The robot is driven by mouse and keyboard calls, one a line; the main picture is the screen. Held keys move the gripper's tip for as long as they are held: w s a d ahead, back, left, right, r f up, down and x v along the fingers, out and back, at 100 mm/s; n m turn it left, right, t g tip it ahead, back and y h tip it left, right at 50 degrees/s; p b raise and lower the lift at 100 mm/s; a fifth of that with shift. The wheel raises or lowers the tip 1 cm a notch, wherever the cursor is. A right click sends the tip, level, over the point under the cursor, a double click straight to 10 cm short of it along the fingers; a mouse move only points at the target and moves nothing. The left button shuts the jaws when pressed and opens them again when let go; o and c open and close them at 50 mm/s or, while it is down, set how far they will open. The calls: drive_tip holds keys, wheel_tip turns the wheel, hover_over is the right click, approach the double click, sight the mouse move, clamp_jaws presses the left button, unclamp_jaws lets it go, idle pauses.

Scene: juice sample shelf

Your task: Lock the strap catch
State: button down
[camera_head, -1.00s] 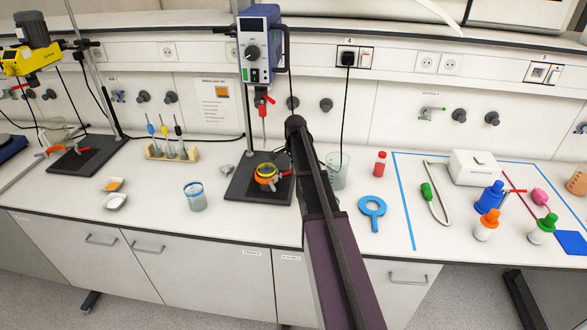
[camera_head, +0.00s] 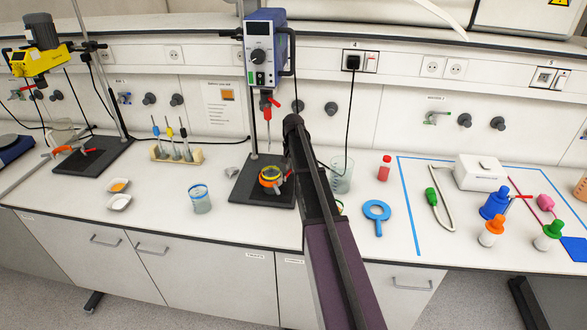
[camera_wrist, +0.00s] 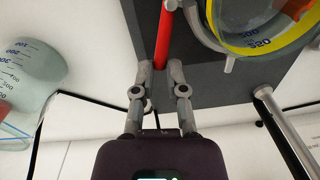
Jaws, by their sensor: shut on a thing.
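A beaker with a yellow and orange strap (camera_head: 270,175) around it stands on the dark stirrer base, just left of my arm. In the wrist view part of this beaker shows at the top right with its yellow band (camera_wrist: 268,46). A red lever (camera_wrist: 163,35) runs down from the top edge, and its lower end is between my fingertips. My gripper (camera_wrist: 160,68) is shut on this lever. In the head view my arm hides the gripper, and only a small red bit (camera_head: 288,174) shows beside the strap. I cannot tell how the lever meets the strap.
An overhead stirrer (camera_head: 266,52) on a metal stand rises over the strapped beaker. The bench front between the beaker and arm is clear.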

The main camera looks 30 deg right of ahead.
drive_tip(key=shift+w+a+n, duration=0.25)
drive_tip(key=shift+a+n, duration=0.05)
drive_tip(key=shift+n, duration=0.6)
drive_tip(key=shift+w+a+n, duration=0.2)
drive_tip(key=shift+a+n, duration=0.1)
drive_tip(key=shift+n, duration=0.6)
drive_tip(key=c, duration=0.7)
unclamp_jaws()
drive_tip(key=shift+w, duration=0.1)
drive_tip(key=shift+d+m, duration=0.1)
drive_tip(key=shift+m, duration=0.2)
